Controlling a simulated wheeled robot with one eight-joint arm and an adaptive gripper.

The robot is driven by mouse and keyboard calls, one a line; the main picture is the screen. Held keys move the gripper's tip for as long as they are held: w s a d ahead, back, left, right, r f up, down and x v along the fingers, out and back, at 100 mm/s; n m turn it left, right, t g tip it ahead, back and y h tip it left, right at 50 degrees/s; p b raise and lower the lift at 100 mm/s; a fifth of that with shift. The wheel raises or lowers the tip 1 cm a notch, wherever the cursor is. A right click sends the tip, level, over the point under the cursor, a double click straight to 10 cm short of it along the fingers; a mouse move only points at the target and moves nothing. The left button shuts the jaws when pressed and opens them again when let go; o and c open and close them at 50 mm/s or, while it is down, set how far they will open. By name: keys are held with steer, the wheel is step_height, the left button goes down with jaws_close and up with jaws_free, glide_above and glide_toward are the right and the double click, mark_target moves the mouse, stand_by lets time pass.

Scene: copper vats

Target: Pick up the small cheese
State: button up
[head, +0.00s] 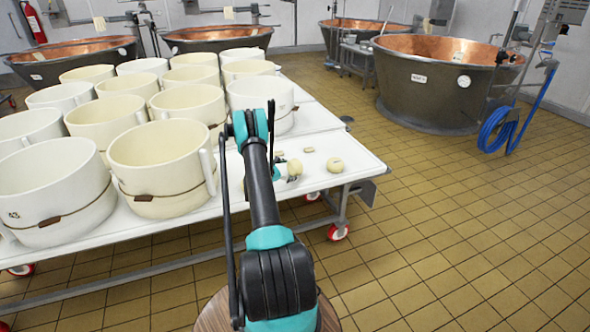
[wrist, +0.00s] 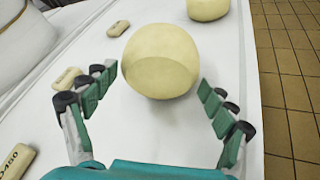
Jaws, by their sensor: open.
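A pale yellow round cheese (wrist: 160,60) sits on the white table (wrist: 245,130), between and just ahead of my fingers in the wrist view. In the head view this cheese (head: 294,167) is near the table's right end, partly by my arm. A second round cheese (wrist: 207,8) lies beyond it, cut off by the top edge in the wrist view. In the head view the second cheese (head: 335,164) stands to the right. My gripper (wrist: 155,84) is open, with one finger on each side of the nearer cheese. No clear contact shows.
Small pale labelled blocks lie around, one (wrist: 118,28) behind the left finger and one (wrist: 15,161) at lower left. Large cream tubs (head: 162,160) crowd the table's left. The table edge drops to tiled floor (head: 460,230) at right. Copper vats (head: 430,80) stand farther back.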

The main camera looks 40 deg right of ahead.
mark_target(291, 169)
steer(key=x, duration=0.3)
steer(key=shift+w+d, duration=0.1)
steer(key=shift+d, duration=0.25)
steer(key=shift+c, duration=0.2)
steer(key=c, duration=1.3)
step_height(291, 169, up, 20)
